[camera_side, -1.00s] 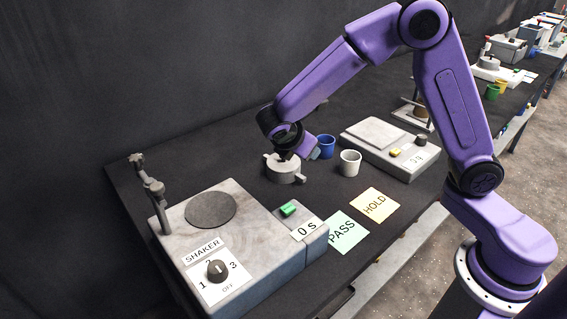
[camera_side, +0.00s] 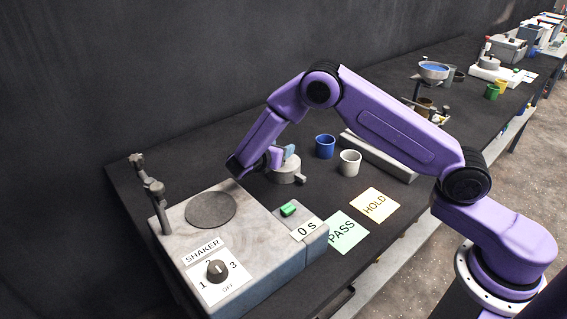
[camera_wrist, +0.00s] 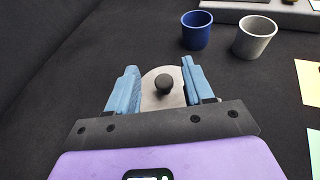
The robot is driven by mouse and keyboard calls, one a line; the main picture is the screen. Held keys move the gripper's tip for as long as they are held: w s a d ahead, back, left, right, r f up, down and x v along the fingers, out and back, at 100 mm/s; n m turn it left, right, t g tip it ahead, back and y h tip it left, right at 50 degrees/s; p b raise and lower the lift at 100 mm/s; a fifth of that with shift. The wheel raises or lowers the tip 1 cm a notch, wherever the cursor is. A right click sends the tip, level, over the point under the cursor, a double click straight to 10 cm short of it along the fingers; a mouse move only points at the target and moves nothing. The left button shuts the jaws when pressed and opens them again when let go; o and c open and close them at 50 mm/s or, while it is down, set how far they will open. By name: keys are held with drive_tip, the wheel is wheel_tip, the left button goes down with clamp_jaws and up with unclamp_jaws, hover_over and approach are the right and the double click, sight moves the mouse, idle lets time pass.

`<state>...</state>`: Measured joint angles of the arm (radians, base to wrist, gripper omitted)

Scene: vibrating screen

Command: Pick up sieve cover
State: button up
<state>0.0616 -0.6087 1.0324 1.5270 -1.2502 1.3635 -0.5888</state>
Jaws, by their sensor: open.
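The sieve cover (camera_wrist: 163,98) is a grey round lid with a dark knob on top. In the wrist view it lies between the two blue fingers of my gripper (camera_wrist: 158,80), which are open on either side of it. In the side view the grey sieve (camera_side: 284,175) with side lugs stands on the dark table, and my gripper (camera_side: 284,156) is at its top, partly hiding the cover. I cannot tell whether the fingers touch it.
The shaker (camera_side: 262,235) stands in front, with a clamp post (camera_side: 153,190) at its left. PASS (camera_side: 342,232) and HOLD (camera_side: 374,204) cards lie flat at the right.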

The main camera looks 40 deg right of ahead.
wheel_tip(320, 180, down, 3)
drive_tip(key=shift+r, duration=0.1)
drive_tip(key=shift+x, duration=1.5)
drive_tip(key=shift+r, duration=0.1)
clamp_jaws()
